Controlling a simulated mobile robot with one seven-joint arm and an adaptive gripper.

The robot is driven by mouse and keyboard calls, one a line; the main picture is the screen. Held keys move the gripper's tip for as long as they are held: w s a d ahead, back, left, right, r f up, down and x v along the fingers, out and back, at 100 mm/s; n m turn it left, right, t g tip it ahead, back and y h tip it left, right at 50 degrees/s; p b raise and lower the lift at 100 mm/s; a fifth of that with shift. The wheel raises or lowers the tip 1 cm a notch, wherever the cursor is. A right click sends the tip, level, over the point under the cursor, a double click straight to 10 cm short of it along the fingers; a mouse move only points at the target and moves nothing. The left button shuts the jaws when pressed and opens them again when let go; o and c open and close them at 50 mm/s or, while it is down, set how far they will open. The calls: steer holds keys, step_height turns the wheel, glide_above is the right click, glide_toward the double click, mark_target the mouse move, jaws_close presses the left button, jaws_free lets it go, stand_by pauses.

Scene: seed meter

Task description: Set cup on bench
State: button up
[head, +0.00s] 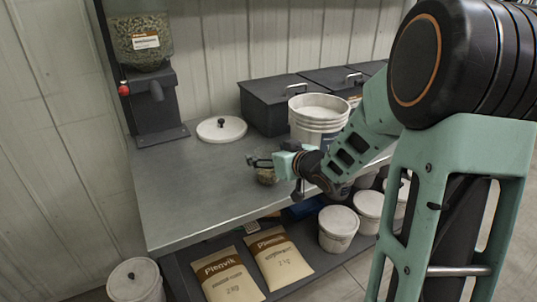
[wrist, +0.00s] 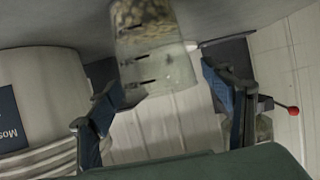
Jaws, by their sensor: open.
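A clear cup (wrist: 152,50) with seeds in its bottom part and dark marks on its wall shows in the wrist view, which looks upside down. It also shows small in the head view (head: 267,176), on the grey metal bench (head: 190,195), partly hidden by my gripper. My gripper (head: 258,161) is low over the bench. In the wrist view its two fingers (wrist: 163,84) are spread, one on each side of the cup, with gaps visible. The cup appears to stand on the bench.
A white bucket (head: 318,112) stands behind my gripper. A seed dispenser (head: 148,95) with a red knob (head: 124,90) is at the back left, a white lid (head: 221,130) beside it. Black bins (head: 275,105) line the wall. The bench's front left is clear.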

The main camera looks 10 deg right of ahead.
steer(key=shift+r, duration=0.2)
steer(key=shift+s+d+r+p, duration=0.15)
steer(key=shift+s+r+p, duration=0.05)
steer(key=shift+s+p, duration=0.1)
steer(key=p+v, duration=0.3)
steer(key=v, duration=0.8)
steer(key=shift+s, duration=0.2)
steer(key=shift+w, duration=0.1)
